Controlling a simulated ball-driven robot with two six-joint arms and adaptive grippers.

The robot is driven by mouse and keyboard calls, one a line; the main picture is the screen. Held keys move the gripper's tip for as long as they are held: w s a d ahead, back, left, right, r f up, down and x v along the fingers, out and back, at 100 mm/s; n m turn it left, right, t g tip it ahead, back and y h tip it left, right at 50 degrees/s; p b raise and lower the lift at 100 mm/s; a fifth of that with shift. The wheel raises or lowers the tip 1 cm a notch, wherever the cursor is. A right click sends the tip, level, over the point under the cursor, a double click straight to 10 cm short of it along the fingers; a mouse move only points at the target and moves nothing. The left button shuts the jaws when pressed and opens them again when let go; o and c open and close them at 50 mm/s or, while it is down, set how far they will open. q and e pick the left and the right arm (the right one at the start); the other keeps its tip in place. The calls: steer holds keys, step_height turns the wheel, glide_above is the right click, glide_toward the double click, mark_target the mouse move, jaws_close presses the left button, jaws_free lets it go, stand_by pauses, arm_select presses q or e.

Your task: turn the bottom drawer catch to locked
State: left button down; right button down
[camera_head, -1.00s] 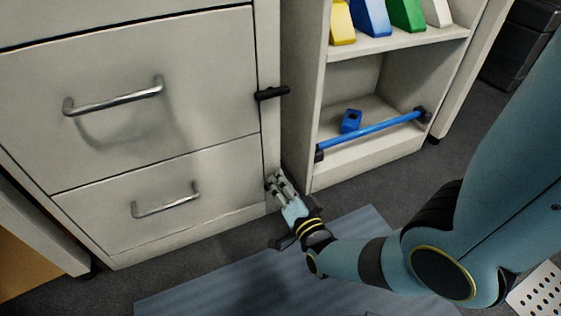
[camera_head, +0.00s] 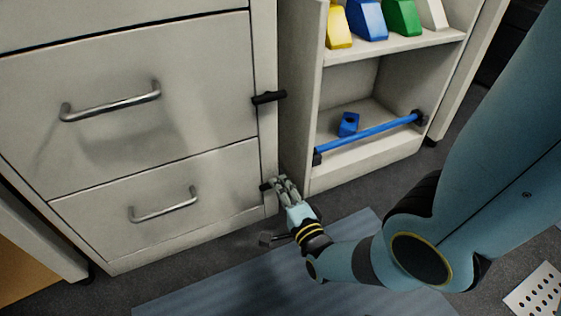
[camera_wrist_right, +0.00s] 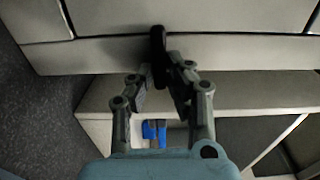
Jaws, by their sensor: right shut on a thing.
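The bottom drawer (camera_head: 112,222) is closed, with a bent metal handle (camera_head: 165,206). My right gripper (camera_head: 277,184) is at the catch, coming from the lower right. In the right wrist view the dark catch (camera_wrist_right: 158,42) stands lengthwise between the fingertips of my right gripper (camera_wrist_right: 163,72), which are shut on it. Its locked or unlocked position is hard to tell. My left gripper is not in view.
Another black catch (camera_head: 268,97) lies across the upright beside the drawer above. An open shelf unit (camera_head: 370,165) stands close at right, with a blue bar (camera_head: 370,133) and a blue block (camera_head: 348,123). A blue-grey mat (camera_head: 200,290) lies on the floor.

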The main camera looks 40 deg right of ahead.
steer(key=shift+f, duration=0.1)
stand_by(0.4)
steer(key=c, duration=1.3)
jaws_free()
steer(key=shift+r, duration=5.05)
